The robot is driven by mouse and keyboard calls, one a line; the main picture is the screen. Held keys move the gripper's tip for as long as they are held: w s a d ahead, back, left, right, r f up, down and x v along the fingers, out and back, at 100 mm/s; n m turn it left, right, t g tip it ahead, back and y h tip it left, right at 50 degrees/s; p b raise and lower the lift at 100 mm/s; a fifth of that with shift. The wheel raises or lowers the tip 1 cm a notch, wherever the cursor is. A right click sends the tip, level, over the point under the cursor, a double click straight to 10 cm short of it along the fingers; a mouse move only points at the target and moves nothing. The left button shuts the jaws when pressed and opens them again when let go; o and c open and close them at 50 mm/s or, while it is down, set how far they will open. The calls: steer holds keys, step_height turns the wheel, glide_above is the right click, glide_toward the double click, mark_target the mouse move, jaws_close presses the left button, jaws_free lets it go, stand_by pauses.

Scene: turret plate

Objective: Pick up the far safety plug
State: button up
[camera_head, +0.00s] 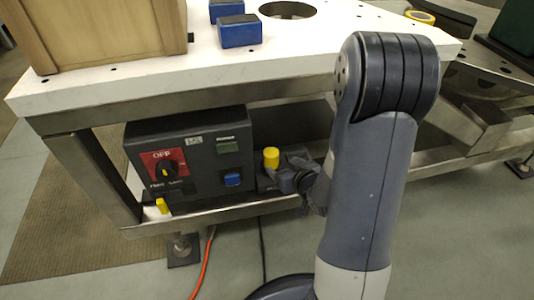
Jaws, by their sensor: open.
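A yellow plug (271,158) stands upright just right of the dark control box, on the lower shelf of the bench. A smaller yellow plug (162,205) sits at the shelf's front edge, below the box's left part. I cannot tell for sure which one is the far safety plug. My gripper (288,178) is open, low by the shelf, close to the right-hand yellow plug. Its fingers are dark and blend with the dark parts there, so I cannot tell whether they touch or surround the plug. My forearm and wrist are partly hidden behind my upper arm.
The control box (200,150) has a red OFF switch panel and a blue button. The white tabletop (300,45) overhangs the shelf and carries a wooden crate (100,30) and blue blocks (238,31). An orange cable (205,262) runs on the floor.

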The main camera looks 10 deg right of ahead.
mark_target(275, 161)
steer(key=x, duration=0.4)
steer(key=shift+a+f+b, duration=0.1)
steer(key=shift+b, duration=0.25)
steer(key=x, duration=0.1)
steer(key=b+x, duration=0.1)
steer(key=x, duration=0.3)
steer(key=shift+a, duration=0.35)
steer(key=shift+c, duration=0.2)
steer(key=c, duration=1.1)
steer(key=shift+r, duration=0.25)
